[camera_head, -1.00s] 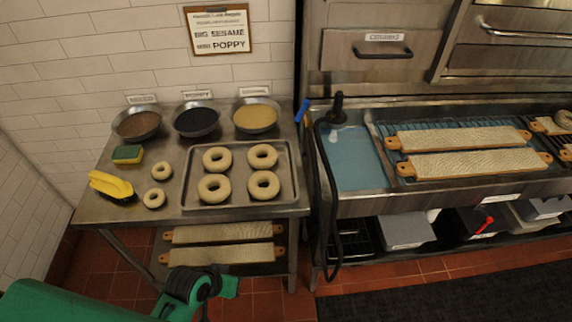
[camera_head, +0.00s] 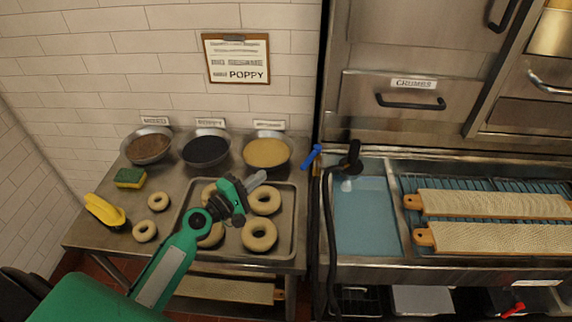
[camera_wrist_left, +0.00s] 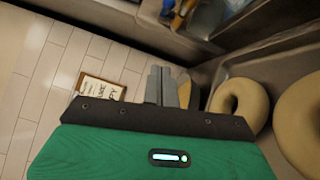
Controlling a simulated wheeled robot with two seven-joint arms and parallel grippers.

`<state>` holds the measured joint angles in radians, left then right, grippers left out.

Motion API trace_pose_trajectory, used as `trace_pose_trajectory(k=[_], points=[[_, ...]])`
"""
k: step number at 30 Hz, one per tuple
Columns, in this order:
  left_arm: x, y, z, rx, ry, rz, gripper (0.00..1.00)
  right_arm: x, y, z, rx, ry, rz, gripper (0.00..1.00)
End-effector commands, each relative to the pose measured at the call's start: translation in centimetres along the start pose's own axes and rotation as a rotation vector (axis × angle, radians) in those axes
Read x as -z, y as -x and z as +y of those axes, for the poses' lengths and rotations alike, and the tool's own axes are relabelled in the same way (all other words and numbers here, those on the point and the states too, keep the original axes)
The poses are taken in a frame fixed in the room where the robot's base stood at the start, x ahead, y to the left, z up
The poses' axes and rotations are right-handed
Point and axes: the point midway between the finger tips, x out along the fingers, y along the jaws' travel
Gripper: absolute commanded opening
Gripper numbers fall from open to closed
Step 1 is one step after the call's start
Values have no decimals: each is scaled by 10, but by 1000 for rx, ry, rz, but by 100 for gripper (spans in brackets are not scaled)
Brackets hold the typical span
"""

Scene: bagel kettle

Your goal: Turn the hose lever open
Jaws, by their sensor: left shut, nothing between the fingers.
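The blue hose lever (camera_head: 311,157) sticks up at a slant at the left edge of the sink unit. It also shows at the top of the left wrist view (camera_wrist_left: 168,7). The black hose (camera_head: 328,225) hangs down just right of it, and the black hose head (camera_head: 352,158) stands over the water basin. My left gripper (camera_head: 257,180) is shut and empty above the bagel tray, left of and nearer than the lever, apart from it. Its closed fingers also show in the left wrist view (camera_wrist_left: 162,85). My right gripper is not in view.
A metal tray (camera_head: 288,235) of bagels lies below my left arm. Behind it stand bowls of seeds, including a yellow one (camera_head: 266,152). A sponge (camera_head: 130,178) and a yellow-handled brush (camera_head: 105,211) lie left. Boards (camera_head: 490,204) rest right of the basin (camera_head: 365,215).

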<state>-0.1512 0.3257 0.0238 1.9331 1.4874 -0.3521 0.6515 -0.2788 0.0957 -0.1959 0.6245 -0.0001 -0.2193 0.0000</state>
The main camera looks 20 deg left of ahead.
Motion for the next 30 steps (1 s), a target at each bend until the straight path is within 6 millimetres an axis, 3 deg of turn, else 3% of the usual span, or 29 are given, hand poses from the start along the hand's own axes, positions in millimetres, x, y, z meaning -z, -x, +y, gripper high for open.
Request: trace_pose_trajectory(k=[7,11,16,24,30], points=[[-2,-38,4,0,-1,-2,0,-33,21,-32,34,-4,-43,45],[-2,-64,4,0,-1,-2,0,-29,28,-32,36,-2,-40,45],[-2,-96,3,1,-2,-3,0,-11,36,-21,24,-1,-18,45],[-34,-102,2,3,-2,-3,0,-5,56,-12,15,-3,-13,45],[-40,-104,-1,3,-4,-3,0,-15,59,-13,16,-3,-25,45]])
